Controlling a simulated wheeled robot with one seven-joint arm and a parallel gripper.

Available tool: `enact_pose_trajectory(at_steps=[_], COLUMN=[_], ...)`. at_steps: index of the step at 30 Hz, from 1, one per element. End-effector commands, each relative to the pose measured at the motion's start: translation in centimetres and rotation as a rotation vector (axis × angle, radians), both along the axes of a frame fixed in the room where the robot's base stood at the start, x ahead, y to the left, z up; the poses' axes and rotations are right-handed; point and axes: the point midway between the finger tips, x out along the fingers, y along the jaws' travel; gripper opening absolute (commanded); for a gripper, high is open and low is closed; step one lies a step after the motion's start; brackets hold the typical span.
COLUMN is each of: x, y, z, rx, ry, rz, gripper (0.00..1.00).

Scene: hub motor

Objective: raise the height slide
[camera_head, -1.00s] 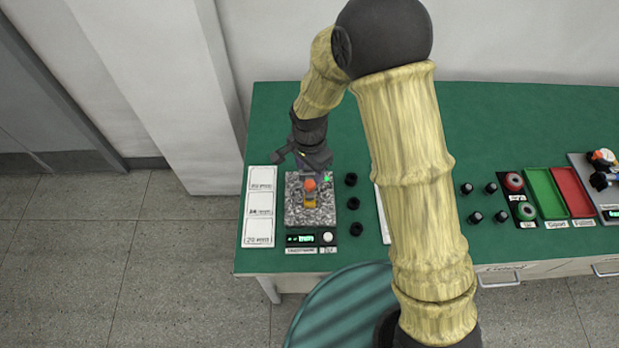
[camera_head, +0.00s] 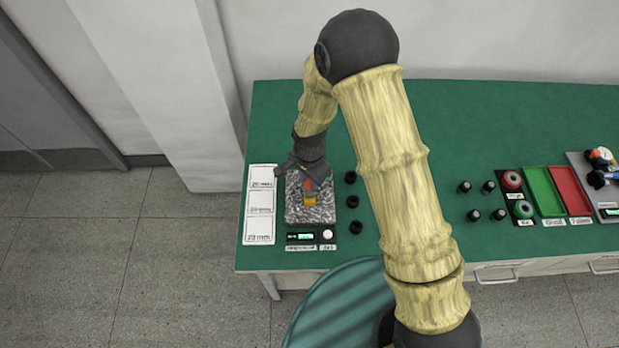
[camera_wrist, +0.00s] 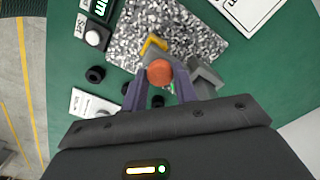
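The height slide appears to be the upright piece with an orange-red knob (camera_wrist: 159,72) and a yellow part (camera_wrist: 153,45), standing on a speckled granite plate (camera_wrist: 190,38). In the head view the yellow part (camera_head: 309,199) shows near the plate's middle, just below my gripper (camera_head: 311,177). In the wrist view my gripper (camera_wrist: 161,84) has its two purple-grey fingers apart, one on each side of the knob. I cannot tell whether they touch it. A grey block (camera_wrist: 207,80) shows beside the right finger.
A readout box (camera_head: 300,237) with a white button (camera_head: 328,234) sits at the plate's front. Several black cylinders (camera_head: 351,202) stand right of the plate; white label cards (camera_head: 260,203) lie left. Green (camera_head: 544,190) and red (camera_head: 571,188) trays are far right.

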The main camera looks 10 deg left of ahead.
Motion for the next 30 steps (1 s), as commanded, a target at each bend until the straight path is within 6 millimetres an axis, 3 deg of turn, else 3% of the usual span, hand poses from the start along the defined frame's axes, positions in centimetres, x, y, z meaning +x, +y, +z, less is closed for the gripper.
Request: enact_pose_trajectory(at_steps=[5, 12, 20, 21, 23, 24, 30], x=[0.1, 0.1, 0.0, 0.0, 0.0, 0.0, 0.0], y=[0.0, 0.1, 0.1, 0.1, 0.1, 0.1, 0.0], z=[0.2, 3.0, 2.9, 2.9, 2.9, 2.9, 2.9], rx=[0.001, 0.002, 0.002, 0.001, 0.001, 0.001, 0.001], ry=[-0.002, -0.002, -0.001, -0.001, -0.001, -0.001, -0.001], rz=[0.0, 0.0, 0.001, 0.001, 0.001, 0.001, 0.0], gripper=[0.0, 0.0, 0.0, 0.34, 0.46, 0.5, 0.5])
